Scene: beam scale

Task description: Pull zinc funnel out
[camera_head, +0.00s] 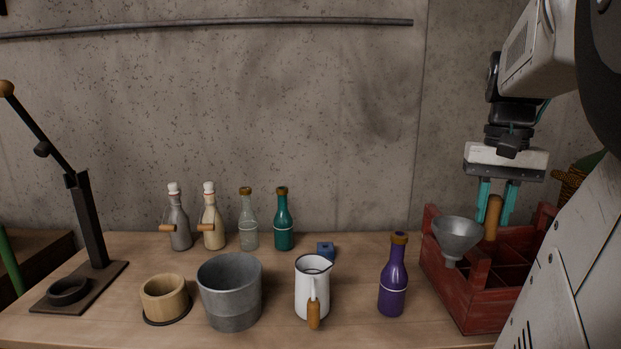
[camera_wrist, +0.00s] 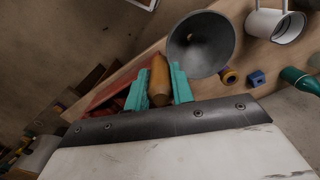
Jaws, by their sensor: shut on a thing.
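The zinc funnel (camera_head: 456,236) is a grey metal cone with a short spout and a wooden handle (camera_head: 492,217). My gripper (camera_head: 495,200) is shut on that handle, its teal fingers on either side. The funnel is at the left end of the red wooden crate (camera_head: 446,285), with its whole cone and spout in sight. I cannot tell whether the spout is clear of the crate wall. In the wrist view the funnel's open mouth (camera_wrist: 202,44) is right of the handle, which sits between the fingers (camera_wrist: 160,85).
A purple bottle (camera_head: 393,280) stands just left of the crate. A white enamel jug (camera_head: 312,285), grey bucket (camera_head: 230,291), wooden cup (camera_head: 164,297) and small blue block (camera_head: 326,250) are further left. Several bottles (camera_head: 248,220) line the back; a lever press (camera_head: 84,220) stands far left.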

